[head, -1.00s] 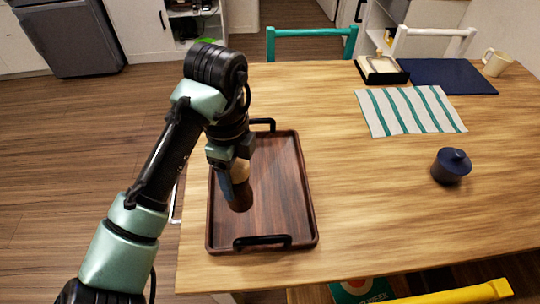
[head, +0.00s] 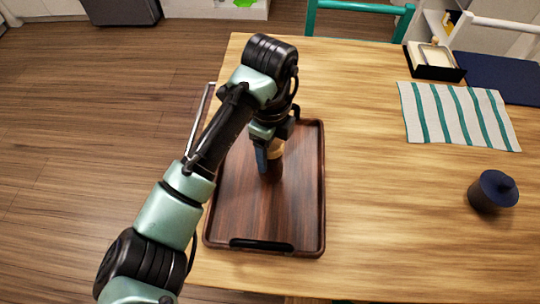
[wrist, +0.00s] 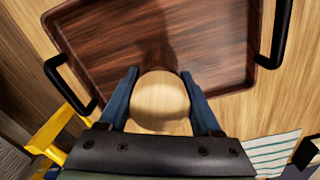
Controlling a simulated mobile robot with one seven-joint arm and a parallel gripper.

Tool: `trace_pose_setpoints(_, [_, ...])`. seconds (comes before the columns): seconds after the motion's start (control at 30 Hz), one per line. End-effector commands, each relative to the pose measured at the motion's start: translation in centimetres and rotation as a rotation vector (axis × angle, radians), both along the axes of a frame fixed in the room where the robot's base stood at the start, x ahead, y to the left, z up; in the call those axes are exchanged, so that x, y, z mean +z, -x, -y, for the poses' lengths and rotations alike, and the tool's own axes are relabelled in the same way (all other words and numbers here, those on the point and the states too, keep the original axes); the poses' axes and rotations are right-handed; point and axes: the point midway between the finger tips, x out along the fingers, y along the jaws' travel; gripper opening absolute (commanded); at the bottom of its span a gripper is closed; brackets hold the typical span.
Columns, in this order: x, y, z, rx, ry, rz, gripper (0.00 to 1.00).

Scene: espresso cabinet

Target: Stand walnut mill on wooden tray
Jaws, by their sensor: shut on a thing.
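The walnut mill shows in the wrist view as a round pale wooden top (wrist: 160,98) between my gripper's two blue fingers. In the head view its pale top (head: 275,149) and darker body show beside a finger, partly hidden by my arm. My gripper (head: 268,158) is shut on the mill, over the wooden tray (head: 240,215). The tray is dark reddish brown, with a raised rim and black handles, and lies on the table. The mill looks upright. I cannot tell whether its base touches the tray, as the base is hidden in the wrist view.
To the right on the table (head: 390,220) are a navy lidded pot (head: 493,191), a striped cloth (head: 458,115), a black box with pale contents (head: 435,61) and a navy mat (head: 505,80). The wood between tray and pot is clear.

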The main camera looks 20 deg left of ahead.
Motion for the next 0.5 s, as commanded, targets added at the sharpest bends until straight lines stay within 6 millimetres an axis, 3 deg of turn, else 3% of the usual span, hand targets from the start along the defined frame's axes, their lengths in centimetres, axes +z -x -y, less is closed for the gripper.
trace_pose_setpoints(0.17, [-2.5, 0.0, -0.1, 0.001, 0.0, -0.001, 0.0])
trace_pose_setpoints(0.5, [-2.9, 0.0, 0.0, 0.0, 0.0, 0.001, 0.0])
